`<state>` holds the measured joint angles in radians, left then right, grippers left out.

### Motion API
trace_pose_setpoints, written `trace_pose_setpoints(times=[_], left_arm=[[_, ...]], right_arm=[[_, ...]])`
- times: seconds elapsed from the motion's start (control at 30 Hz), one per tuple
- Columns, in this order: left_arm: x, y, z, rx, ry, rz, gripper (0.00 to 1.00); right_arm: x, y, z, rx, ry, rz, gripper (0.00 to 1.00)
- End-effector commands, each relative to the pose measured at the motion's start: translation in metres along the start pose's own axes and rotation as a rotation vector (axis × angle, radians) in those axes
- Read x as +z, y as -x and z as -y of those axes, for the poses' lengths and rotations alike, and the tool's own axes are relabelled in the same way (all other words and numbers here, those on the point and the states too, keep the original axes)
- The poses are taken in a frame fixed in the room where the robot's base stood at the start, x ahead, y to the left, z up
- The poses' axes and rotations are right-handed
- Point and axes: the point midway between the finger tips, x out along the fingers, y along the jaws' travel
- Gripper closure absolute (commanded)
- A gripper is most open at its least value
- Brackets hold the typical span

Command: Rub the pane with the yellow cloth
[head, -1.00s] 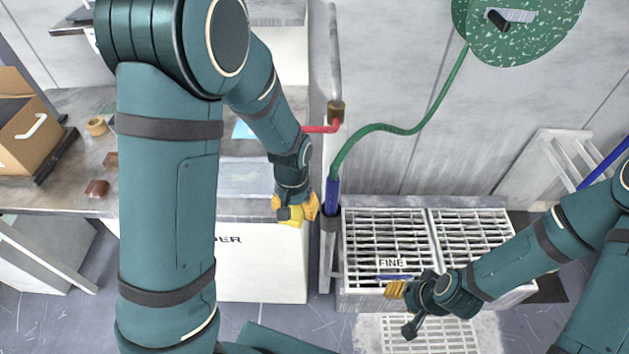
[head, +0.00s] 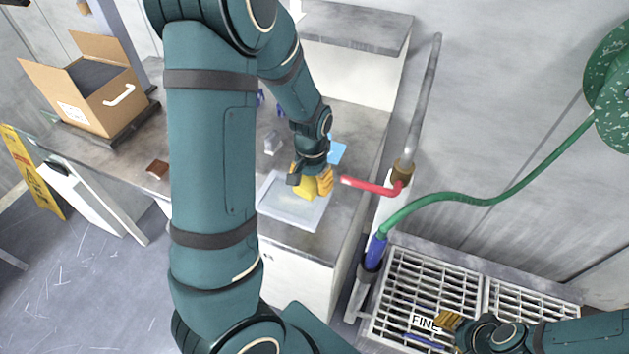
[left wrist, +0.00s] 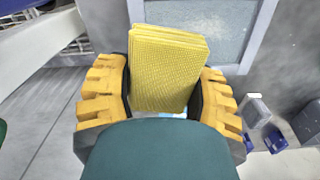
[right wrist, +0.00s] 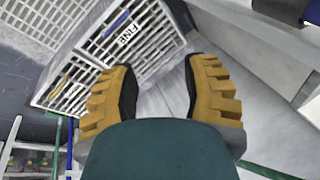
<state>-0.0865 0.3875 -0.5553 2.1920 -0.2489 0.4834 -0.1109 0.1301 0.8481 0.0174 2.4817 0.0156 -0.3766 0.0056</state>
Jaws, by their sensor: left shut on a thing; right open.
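The pane (head: 284,211) is a pale, framed sheet lying on the grey counter; part of it also shows in the left wrist view (left wrist: 226,22). My left gripper (head: 312,184) is over the pane's upper right part. It is shut on the folded yellow cloth (left wrist: 168,68), which sits between its orange fingers in the left wrist view. Whether the cloth touches the pane I cannot tell. My right gripper (right wrist: 160,85) is open and empty. In the head view it is low at the right, near the white grating.
A red tap lever (head: 372,187) and a green hose (head: 480,199) are right of the pane. A blue sheet (head: 337,151) lies behind it. An open cardboard box (head: 107,98) and a brown block (head: 157,169) are on the counter's left. A white grating (head: 432,283) is at lower right.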

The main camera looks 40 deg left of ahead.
Motion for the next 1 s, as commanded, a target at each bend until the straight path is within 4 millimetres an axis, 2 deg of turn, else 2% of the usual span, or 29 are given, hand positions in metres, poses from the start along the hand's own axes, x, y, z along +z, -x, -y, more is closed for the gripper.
trace_pose_setpoints(times=[0.27, 0.8, 1.0], left_arm=[[0.000, -0.006, 0.000, 0.000, 0.000, 0.000, 0.71], [0.000, -0.055, 0.000, 0.001, -0.001, 0.000, 0.71], [0.000, -0.061, 0.000, 0.001, -0.001, 0.000, 0.71]], right_arm=[[0.002, -0.005, -0.002, 0.000, 0.001, 0.004, 0.53], [0.020, -0.045, -0.017, -0.002, 0.011, 0.038, 0.53], [0.023, -0.049, -0.018, -0.003, 0.013, 0.044, 0.53]])
